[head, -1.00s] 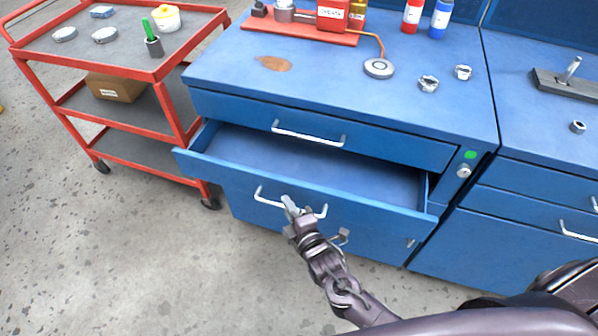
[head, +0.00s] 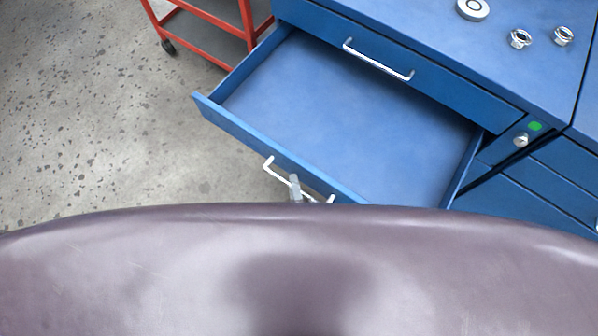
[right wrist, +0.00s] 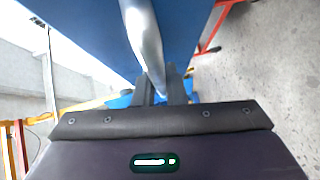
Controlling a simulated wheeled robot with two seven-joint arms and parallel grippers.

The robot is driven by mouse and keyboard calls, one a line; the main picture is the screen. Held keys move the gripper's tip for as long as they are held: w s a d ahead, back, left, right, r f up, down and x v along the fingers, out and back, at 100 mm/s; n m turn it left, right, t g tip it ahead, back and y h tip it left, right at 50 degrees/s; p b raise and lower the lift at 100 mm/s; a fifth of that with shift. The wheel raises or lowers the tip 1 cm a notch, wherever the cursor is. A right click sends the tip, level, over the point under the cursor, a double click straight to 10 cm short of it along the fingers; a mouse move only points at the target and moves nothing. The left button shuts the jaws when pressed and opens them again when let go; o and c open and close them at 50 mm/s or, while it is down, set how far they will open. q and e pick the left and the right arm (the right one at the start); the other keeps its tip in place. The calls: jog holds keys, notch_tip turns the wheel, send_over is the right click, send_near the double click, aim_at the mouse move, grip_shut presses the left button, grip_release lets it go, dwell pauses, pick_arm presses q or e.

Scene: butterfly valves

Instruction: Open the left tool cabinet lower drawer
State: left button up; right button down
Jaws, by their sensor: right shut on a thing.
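The left tool cabinet's lower drawer (head: 350,110) is pulled well out and its blue inside is empty. Its white bar handle (head: 275,170) is on the front panel, partly hidden by my own body. My right gripper (head: 296,188) is at this handle; only a grey fingertip shows in the head view. In the right wrist view the handle (right wrist: 144,40) runs down between the two dark fingers of the right gripper (right wrist: 161,88), which are shut on it. My left gripper is not in view.
The upper drawer (head: 440,92) above is shut. A green light (head: 535,126) and a lock (head: 521,140) are on the cabinet's right edge. A red cart (head: 215,30) stands at the back left. Bare floor (head: 90,130) lies left of the drawer.

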jog(key=c, duration=1.5)
grip_release()
jog(key=shift+s, duration=0.1)
jog(key=v, duration=0.7)
jog(key=shift+s+d, duration=0.1)
jog(key=shift+s, duration=0.2)
